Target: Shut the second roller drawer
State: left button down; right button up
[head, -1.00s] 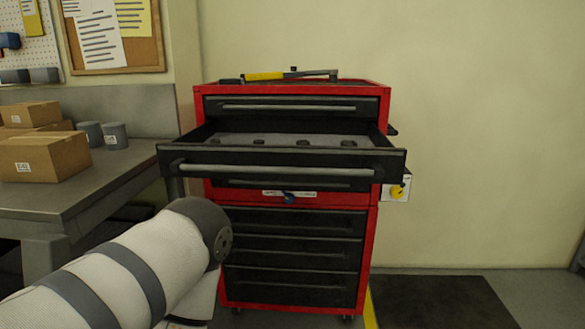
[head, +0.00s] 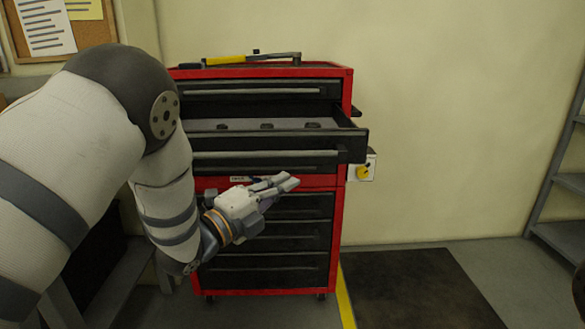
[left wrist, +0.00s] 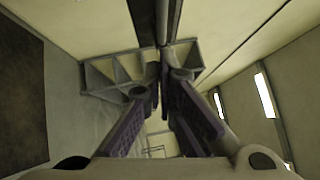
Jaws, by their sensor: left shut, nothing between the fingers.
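The red and black roller cabinet (head: 342,215) stands against the wall in the head view. Its second drawer from the top (head: 352,147) is pulled out toward me, with several dark items on its grey floor. A long pale handle (head: 285,154) runs along its front. My left gripper (head: 294,182) is shut and empty, just below the drawer front in the picture, its fingers pointing right. I cannot tell how far it is from the drawer. The left wrist view shows the fingers (left wrist: 161,88) close together. My left arm hides the drawer's left end. My right gripper is not in view.
The top drawer (head: 265,91) and the lower drawers (head: 270,262) are shut. A yellow-handled tool (head: 226,60) lies on the cabinet top. A yellow-knobbed box (head: 363,171) sits beside the cabinet. Grey shelving (head: 560,190) stands far right.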

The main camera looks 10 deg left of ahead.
pick_arm(q)
jog(key=w+r, duration=0.1)
jog(key=w, duration=0.5)
jog(key=shift+w+d, duration=0.15)
jog(key=shift+w, duration=0.05)
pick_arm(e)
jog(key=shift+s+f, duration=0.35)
pick_arm(q)
jog(key=shift+r, duration=0.1)
